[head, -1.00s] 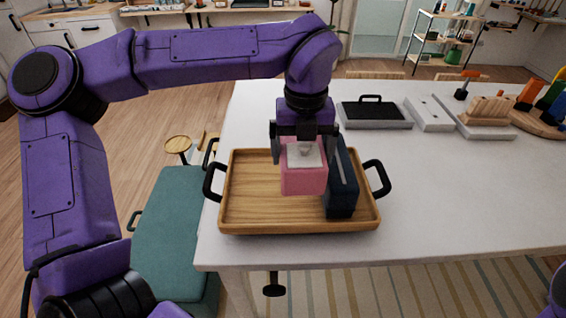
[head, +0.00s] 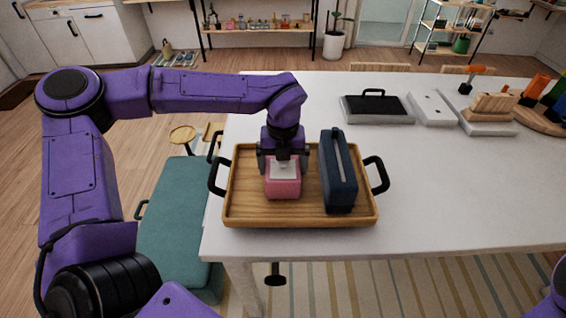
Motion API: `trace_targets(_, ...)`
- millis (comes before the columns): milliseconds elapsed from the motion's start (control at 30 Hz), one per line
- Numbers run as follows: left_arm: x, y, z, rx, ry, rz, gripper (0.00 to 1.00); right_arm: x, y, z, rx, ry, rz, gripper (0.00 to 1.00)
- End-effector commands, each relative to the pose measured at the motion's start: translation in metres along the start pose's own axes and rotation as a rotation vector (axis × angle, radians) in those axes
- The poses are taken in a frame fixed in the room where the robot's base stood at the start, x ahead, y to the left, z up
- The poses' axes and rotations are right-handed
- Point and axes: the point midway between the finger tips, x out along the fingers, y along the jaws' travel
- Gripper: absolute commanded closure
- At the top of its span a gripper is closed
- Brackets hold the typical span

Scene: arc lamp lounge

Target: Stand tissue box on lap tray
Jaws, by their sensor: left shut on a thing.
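The pink tissue box (head: 283,189), with white tissue on top, is upright over the left-middle part of the wooden lap tray (head: 240,215). My left gripper (head: 283,162) points down from above and is shut on the box. The box looks very low at the tray floor; I cannot tell for sure whether its base touches. The tray has black handles and lies on the white table. My right gripper is not in view.
A dark blue upright case (head: 338,172) stands in the tray just right of the tissue box, with a gap between. A black-handled grey item (head: 376,108), a white panel (head: 431,108) and a wooden rack (head: 493,106) lie further back.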

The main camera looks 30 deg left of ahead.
Motion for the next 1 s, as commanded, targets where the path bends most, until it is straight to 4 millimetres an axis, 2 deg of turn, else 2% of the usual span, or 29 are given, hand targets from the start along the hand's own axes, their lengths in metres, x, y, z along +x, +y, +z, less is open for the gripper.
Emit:
trace_targets(233, 0.001, 0.0, 0.0, 0.0, 0.0, 0.0, 0.0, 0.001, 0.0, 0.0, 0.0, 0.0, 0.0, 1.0)
trace_targets(367, -0.007, -0.001, 0.0, 0.0, -0.002, -0.001, 0.0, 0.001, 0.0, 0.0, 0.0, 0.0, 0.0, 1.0)
trace_targets(467, -0.027, -0.001, 0.001, -0.001, -0.006, -0.003, 0.0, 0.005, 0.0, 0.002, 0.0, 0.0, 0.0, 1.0)
trace_targets(700, -0.089, -0.001, 0.0, 0.0, -0.004, -0.002, 0.0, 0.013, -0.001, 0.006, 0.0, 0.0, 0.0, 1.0)
trace_targets(800, -0.107, -0.001, 0.0, -0.001, -0.003, 0.0, 0.0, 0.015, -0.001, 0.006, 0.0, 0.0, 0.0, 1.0)
trace_targets(1000, -0.122, 0.0, 0.0, 0.0, 0.0, 0.0, 0.0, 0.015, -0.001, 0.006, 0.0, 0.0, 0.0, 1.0)
